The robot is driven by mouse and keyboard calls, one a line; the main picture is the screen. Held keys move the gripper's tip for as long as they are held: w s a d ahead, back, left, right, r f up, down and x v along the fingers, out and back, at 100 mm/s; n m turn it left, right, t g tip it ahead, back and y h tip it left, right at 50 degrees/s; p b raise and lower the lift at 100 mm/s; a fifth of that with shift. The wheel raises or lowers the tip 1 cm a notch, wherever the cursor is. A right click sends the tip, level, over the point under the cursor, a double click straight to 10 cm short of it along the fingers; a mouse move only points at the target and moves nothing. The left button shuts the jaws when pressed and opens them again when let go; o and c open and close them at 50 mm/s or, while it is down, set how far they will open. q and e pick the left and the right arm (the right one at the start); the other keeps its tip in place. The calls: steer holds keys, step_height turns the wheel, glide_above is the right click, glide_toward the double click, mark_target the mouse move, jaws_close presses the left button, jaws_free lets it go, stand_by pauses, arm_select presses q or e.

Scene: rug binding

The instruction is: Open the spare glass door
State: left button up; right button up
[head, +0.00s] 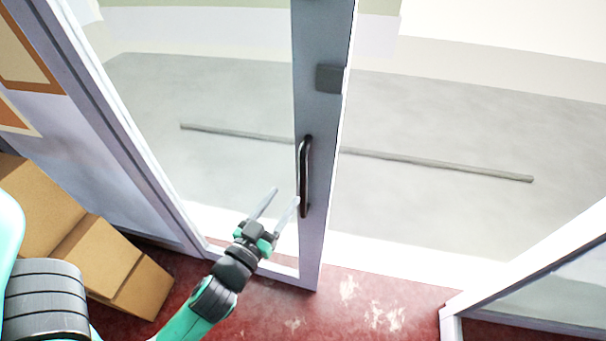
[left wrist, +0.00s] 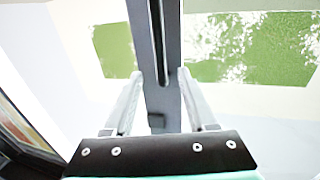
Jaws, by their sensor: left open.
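The glass door (head: 320,115) has a pale grey frame and stands ajar, with an opening between its free edge and the door frame on the right. A dark, upright bar handle (head: 304,176) is on the door's stile. My left gripper (head: 285,196) is open and empty just left of the handle, with its fingers pointing up toward it. In the left wrist view, the stile (left wrist: 152,65) and the dark handle (left wrist: 160,40) appear between the spread fingers (left wrist: 160,76). I cannot tell whether a finger touches the door. My right gripper is not in view.
Cardboard boxes (head: 85,245) stand at the lower left beside my arm. A grey frame post (head: 452,322) stands at the lower right. The red, worn floor (head: 375,310) is clear before the opening. A long thin bar (head: 440,162) lies on the grey ground beyond.

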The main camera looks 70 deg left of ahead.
mark_target(301, 173)
arm_select(q)
steer(key=p+x, duration=0.1)
steer(key=x, duration=1)
steer(key=shift+w, duration=0.1)
steer(key=shift+c, duration=0.4)
jaws_close()
stand_by(0.5)
